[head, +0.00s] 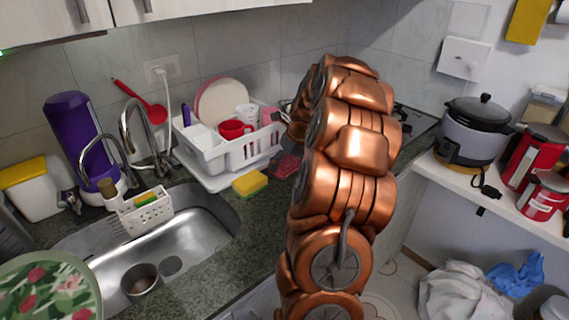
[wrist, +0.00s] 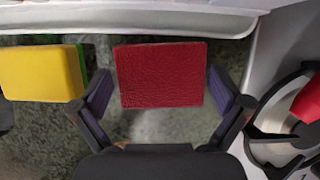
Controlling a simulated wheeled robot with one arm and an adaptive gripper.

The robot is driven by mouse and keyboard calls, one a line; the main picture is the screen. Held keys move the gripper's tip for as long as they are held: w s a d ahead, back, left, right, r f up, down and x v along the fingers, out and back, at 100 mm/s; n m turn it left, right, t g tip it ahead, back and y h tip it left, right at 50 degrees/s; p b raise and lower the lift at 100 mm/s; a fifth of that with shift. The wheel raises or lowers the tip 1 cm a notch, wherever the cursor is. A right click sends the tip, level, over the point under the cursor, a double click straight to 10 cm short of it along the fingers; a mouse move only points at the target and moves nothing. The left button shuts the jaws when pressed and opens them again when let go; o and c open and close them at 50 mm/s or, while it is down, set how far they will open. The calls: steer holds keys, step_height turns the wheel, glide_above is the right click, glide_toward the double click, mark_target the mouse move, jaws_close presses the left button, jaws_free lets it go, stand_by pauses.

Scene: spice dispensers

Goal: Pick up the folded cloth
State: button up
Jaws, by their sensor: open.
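The folded cloth (wrist: 160,75) is a dark red, textured rectangle on the green-grey stone counter. In the wrist view it lies between the two fingers of my gripper (wrist: 163,98), which is open. The fingers stand on either side of the cloth, with a gap showing at each side. In the head view the cloth (head: 287,165) shows small beside the dish rack, partly hidden by my copper-coloured arm. My gripper is mostly hidden behind the arm there.
A yellow and green sponge (head: 250,183) sits left of the cloth, close to the left finger in the wrist view. The white dish rack (head: 205,150) stands behind. The steel sink (head: 185,235) is at left.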

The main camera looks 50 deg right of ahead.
mark_target(284, 161)
steer(key=shift+w+f, duration=0.15)
steer(key=shift+f, duration=0.15)
steer(key=c, duration=0.7)
steer(key=shift+c, duration=0.2)
steer(key=shift+r, duration=0.1)
steer(key=shift+r+b, duration=0.6)
steer(key=shift+r, duration=1)
steer(key=shift+s+a+r, duration=0.1)
steer(key=shift+s+r, duration=0.1)
steer(key=shift+s, duration=0.45)
steer(key=s+b, duration=0.1)
steer(key=s, duration=0.4)
steer(key=s+a+r+b, duration=0.1)
steer(key=s, duration=0.3)
steer(key=s+a+b, duration=0.1)
steer(key=s, duration=0.4)
steer(key=shift+s+a+r, duration=0.15)
steer(key=shift+s+a, duration=0.05)
steer(key=shift+s, duration=0.1)
